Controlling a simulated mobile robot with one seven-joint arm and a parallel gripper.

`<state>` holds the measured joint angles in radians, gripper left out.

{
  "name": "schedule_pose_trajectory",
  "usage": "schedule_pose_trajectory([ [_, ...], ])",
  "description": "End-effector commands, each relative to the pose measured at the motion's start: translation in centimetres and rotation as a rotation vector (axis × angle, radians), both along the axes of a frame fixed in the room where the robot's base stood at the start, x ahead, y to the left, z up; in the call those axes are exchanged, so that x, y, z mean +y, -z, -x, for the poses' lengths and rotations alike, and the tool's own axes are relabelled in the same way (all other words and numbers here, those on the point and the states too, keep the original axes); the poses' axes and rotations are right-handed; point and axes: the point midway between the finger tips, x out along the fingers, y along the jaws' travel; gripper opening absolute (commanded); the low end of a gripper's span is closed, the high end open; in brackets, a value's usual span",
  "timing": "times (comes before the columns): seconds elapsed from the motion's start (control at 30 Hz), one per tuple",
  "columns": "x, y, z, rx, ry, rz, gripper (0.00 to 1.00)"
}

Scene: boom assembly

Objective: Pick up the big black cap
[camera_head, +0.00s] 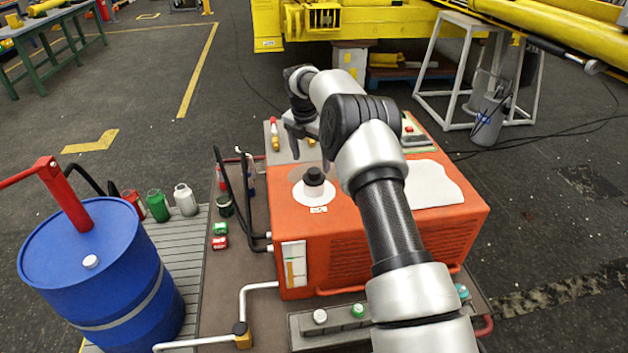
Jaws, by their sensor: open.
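The big black cap (314,177) sits upright on a round white disc (313,195) on top of the orange machine (370,240). My gripper (293,150) shows behind the cap and a little to its left, near the machine's far edge. Its dark fingers point down, apart from the cap, and hold nothing that I can see. My arm hides part of the machine's top to the right of the cap.
A blue drum (95,270) with a red pump stands at the left. Red, green and white bottles (185,199) stand beside it. Black hoses (240,195) rise at the machine's left side. A white sheet (430,184) lies on the machine's right part.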

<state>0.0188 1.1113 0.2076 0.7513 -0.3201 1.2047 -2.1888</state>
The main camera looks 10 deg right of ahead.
Motion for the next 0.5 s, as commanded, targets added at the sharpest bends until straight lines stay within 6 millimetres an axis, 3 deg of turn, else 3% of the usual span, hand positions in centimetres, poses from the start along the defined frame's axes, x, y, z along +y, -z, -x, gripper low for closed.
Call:
schedule_pose_trajectory([
  [0.1,-0.2,1.4,-0.2,-0.001,0.001,0.001,0.77],
  [0.33,-0.4,2.5,-0.4,-0.001,0.001,0.001,0.77],
  [0.5,-1.0,5.0,-0.9,0.001,0.001,0.001,0.77],
])
